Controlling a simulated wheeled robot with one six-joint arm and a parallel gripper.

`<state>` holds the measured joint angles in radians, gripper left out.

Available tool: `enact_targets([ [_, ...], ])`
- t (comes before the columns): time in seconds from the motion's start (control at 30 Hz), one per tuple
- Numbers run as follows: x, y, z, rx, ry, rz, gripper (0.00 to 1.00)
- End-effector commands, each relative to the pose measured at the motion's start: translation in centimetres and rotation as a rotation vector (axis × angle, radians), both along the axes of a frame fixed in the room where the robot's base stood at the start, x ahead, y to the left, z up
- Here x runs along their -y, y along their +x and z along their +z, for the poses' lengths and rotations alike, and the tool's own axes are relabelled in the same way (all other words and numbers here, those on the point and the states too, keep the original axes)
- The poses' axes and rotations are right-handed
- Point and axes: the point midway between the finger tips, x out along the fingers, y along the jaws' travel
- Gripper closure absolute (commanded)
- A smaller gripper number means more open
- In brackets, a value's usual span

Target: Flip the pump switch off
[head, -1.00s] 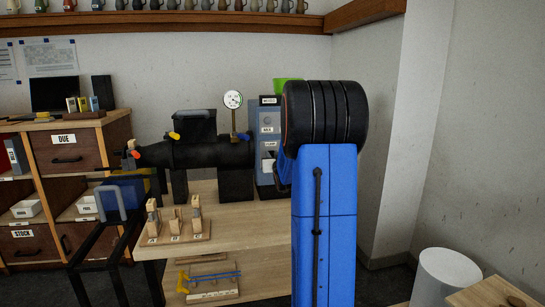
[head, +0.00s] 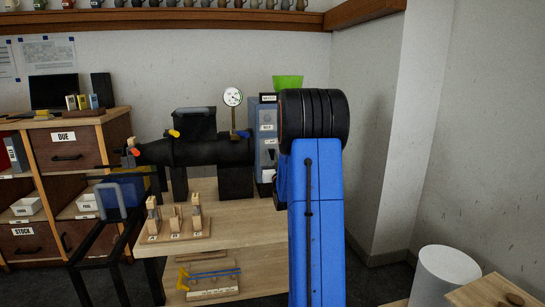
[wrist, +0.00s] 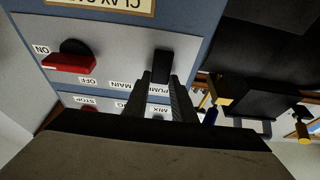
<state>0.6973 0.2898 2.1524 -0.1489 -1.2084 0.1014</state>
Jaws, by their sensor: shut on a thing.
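The blue-grey control cabinet (head: 266,130) stands at the back of the bench, partly hidden by my arm. In the wrist view its grey panel (wrist: 115,60) appears upside down. A black switch (wrist: 161,62) is beside the label "PUMP". My gripper (wrist: 162,80) is shut on this switch, with one dark finger on each side; the fingers hide its base. I cannot tell from the picture which way it is set. A red-handled rotary switch (wrist: 68,62), marked ON and OFF, is to the left, apart from the fingers. In the head view my gripper is hidden behind my arm.
A black machine (head: 205,150) with a gauge (head: 233,97) stands left of the cabinet. A wooden block stand (head: 175,225) is on the bench front. More controls on the cabinet, one labelled STOP (wrist: 84,101), are close to my gripper. A white bin (head: 448,272) stands at right.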

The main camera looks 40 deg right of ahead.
Motion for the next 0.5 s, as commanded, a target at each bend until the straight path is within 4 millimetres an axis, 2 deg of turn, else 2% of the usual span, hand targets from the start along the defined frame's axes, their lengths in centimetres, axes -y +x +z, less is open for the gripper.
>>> enact_targets([
  [0.23, -0.02, -0.01, 0.07, 0.001, -0.001, 0.000, 0.99],
  [0.27, -0.01, -0.01, 0.07, 0.001, -0.001, 0.000, 0.69],
  [0.3, -0.01, -0.01, 0.06, 0.001, -0.001, 0.000, 0.60],
  [0.5, -0.01, -0.01, 0.04, 0.000, 0.000, 0.000, 0.58],
])
